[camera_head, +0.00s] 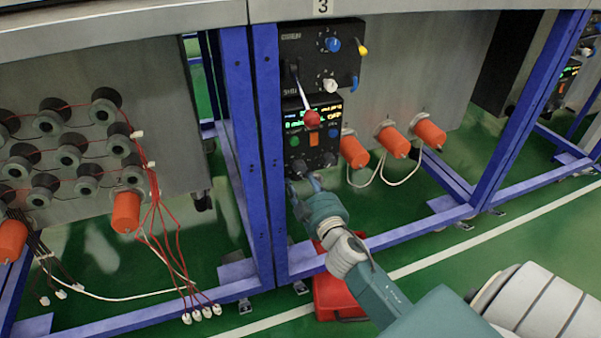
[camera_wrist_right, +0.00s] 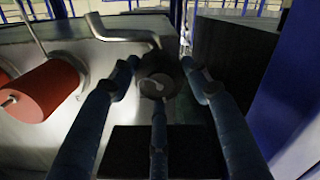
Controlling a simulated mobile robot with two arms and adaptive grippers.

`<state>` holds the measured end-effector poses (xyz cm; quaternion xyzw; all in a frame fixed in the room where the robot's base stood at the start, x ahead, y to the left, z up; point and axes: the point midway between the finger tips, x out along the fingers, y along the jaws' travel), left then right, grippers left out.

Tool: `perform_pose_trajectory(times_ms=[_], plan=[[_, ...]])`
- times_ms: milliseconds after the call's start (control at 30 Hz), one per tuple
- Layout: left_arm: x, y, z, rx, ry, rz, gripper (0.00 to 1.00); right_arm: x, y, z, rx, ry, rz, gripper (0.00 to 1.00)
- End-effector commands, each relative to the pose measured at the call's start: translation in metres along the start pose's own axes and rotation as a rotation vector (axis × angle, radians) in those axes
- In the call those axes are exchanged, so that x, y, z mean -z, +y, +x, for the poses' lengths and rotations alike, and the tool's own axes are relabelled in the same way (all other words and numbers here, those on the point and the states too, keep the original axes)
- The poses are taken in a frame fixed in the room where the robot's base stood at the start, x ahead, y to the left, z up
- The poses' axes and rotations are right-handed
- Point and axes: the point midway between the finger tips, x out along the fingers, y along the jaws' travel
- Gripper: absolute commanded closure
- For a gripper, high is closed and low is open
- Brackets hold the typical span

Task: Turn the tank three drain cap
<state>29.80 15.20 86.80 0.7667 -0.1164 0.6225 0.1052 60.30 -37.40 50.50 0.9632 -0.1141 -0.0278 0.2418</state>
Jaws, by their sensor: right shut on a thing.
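In the right wrist view, a dark round cap (camera_wrist_right: 157,78) with a pale mark on its face sits between the blue fingers of my right gripper (camera_wrist_right: 160,85). The fingers close around it, one on each side and one below. A grey bent pipe passes just behind and above the cap. The cap cannot be made out there. My left gripper is not in view.
Black control boxes (camera_head: 312,132) with knobs and a red-knobbed lever (camera_head: 311,118) are directly above the gripper. Orange cylinders (camera_head: 393,138) with white cables stick out to the right. Blue frame posts (camera_head: 265,150) stand close by. A red object (camera_head: 335,297) lies on the green floor below.

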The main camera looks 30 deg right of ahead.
Motion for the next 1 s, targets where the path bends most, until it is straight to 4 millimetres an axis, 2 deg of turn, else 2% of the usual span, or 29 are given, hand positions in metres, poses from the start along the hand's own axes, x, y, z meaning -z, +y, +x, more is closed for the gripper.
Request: perform_pose_trajectory(times_ms=[600,1000], plan=[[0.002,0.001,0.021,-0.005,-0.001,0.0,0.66,-0.002,0.0,-0.001,0.002,-0.006,-0.574,0.79],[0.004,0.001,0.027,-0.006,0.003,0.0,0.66,-0.003,0.001,-0.001,0.002,-0.006,-0.838,0.79]])
